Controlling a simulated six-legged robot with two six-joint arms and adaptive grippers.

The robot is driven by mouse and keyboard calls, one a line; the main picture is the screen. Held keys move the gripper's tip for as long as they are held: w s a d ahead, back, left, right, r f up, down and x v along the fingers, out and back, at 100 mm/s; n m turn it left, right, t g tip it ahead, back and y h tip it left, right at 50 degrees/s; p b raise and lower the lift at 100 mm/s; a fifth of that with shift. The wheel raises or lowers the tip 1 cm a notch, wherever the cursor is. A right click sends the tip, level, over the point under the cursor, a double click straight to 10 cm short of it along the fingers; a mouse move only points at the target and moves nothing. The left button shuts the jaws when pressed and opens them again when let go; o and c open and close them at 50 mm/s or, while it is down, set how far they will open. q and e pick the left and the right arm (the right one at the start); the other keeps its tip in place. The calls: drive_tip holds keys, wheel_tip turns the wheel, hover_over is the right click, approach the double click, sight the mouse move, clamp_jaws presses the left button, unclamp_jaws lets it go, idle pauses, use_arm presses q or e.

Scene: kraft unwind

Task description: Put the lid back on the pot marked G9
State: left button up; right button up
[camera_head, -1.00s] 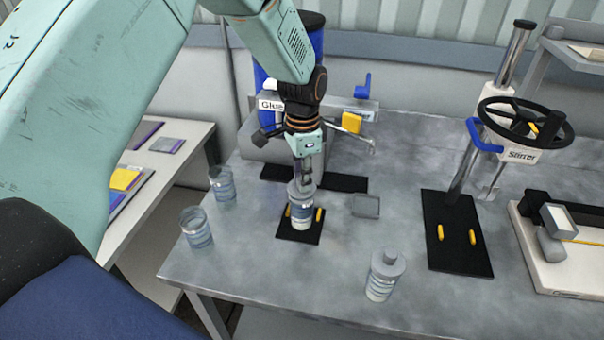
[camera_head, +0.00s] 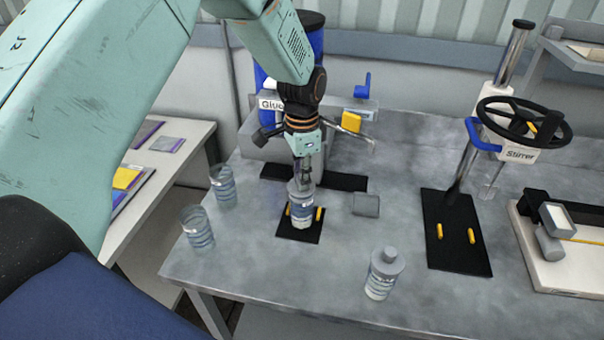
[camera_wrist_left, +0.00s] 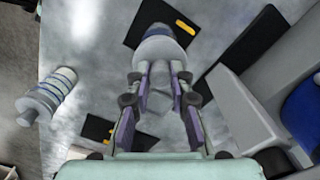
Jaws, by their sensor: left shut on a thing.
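My left gripper (camera_head: 304,180) points down over a pot (camera_head: 301,216) with a blue-and-white band on a small black pad. It is shut on a grey lid (camera_head: 299,188) at its top. The lid sits at the pot's mouth; I cannot tell whether it is fully seated. In the left wrist view my fingertips (camera_wrist_left: 163,72) close at the lid, with the pot (camera_wrist_left: 157,31) beyond. A second pot with a grey lid (camera_head: 382,275) stands at the front of the bench; it also shows in the left wrist view (camera_wrist_left: 48,95). No G9 mark is readable.
Two clear banded pots without lids (camera_head: 198,230) (camera_head: 223,186) stand near the bench's left edge. The glue unit (camera_head: 285,138) is behind my gripper. A small grey square (camera_head: 366,204) lies right of the pot.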

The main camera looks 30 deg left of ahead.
use_arm(q)
drive_tip(key=shift+w+f, duration=0.1)
drive_tip(key=shift+s, duration=0.2)
drive_tip(key=shift+p, duration=0.3)
idle(0.3)
drive_tip(key=shift+d, duration=0.1)
drive_tip(key=shift+w+f, duration=0.1)
idle(0.4)
idle(0.3)
drive_tip(key=o, duration=0.9)
drive_tip(key=shift+o, duration=0.4)
drive_tip(key=o, duration=0.4)
